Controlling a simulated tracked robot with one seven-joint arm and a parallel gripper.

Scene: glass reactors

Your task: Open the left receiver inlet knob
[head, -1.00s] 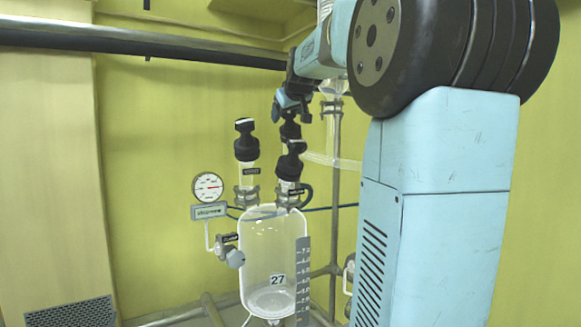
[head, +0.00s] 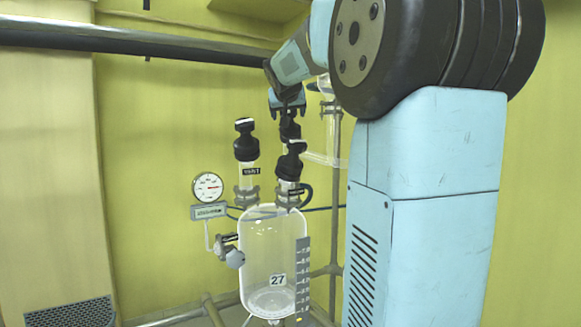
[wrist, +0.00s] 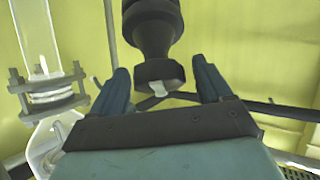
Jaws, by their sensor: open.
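The glass receiver (head: 262,235) marked 27 stands left of my arm in the head view. It has a black vent-side knob (head: 245,140) at its top left and another black knob (head: 291,161) at its top right. A third black knob (head: 289,130) shows just behind and above the right one. I cannot read which label says inlet. My gripper (head: 287,106) is open, pointing down at this third knob. In the wrist view my gripper (wrist: 162,84) has a black knob (wrist: 154,72) between its spread fingers, with gaps on both sides; contact is not visible.
A round gauge (head: 207,186) and a side valve (head: 229,250) are left of the receiver. A metal post (head: 333,220) stands to its right. A dark horizontal pipe (head: 140,40) crosses above. A clamped glass joint (wrist: 48,90) is close at left in the wrist view.

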